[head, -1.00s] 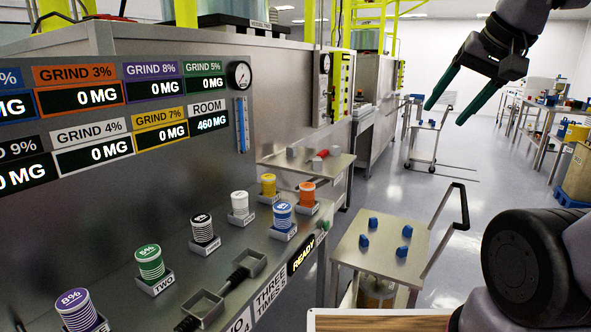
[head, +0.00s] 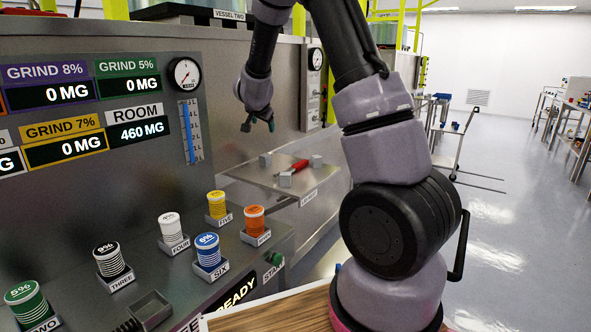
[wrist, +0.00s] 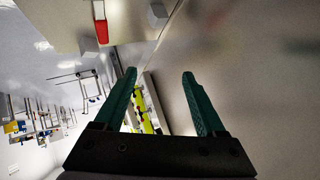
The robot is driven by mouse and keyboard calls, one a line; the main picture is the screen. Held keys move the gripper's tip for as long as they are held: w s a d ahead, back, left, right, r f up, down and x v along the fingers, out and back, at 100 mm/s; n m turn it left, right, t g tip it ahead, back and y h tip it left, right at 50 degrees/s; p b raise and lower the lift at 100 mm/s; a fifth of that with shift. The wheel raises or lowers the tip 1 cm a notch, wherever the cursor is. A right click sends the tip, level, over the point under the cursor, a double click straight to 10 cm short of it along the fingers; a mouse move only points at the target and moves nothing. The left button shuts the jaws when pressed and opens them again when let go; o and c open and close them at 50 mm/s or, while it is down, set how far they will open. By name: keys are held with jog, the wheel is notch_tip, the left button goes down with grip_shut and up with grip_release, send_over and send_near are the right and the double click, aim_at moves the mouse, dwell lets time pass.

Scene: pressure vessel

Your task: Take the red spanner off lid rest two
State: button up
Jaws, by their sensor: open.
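The red spanner (head: 299,165) lies on a metal shelf (head: 262,178) between small grey blocks in the head view. The shelf's front label is too small to read surely. In the wrist view the red spanner (wrist: 101,30) shows at the top, left of centre, partly cut off by the frame edge. My gripper (head: 260,122) is above and to the left of the spanner, apart from it. Its green fingers are spread with nothing between them, as the wrist view of my gripper (wrist: 160,80) shows.
Grey blocks (head: 285,180) stand on the shelf around the spanner. The steel panel wall (head: 225,120) is close behind my gripper. Labelled jars, such as the orange one (head: 254,221), stand on the console at lower left. Open floor (head: 500,230) lies to the right.

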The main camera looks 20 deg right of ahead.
notch_tip(320, 180, down, 8)
jog(key=w+d+g+h, duration=0.1)
jog(key=d+h, duration=0.1)
jog(key=h, duration=0.1)
jog(key=m+g+h, duration=0.1)
jog(key=g+h, duration=0.1)
jog(key=h, duration=0.1)
send_near(293, 168)
jog(key=x, duration=0.8)
jog(key=shift+w+d+f, duration=0.15)
jog(key=shift+w+d, duration=0.05)
jog(key=shift+d, duration=0.05)
grip_shut()
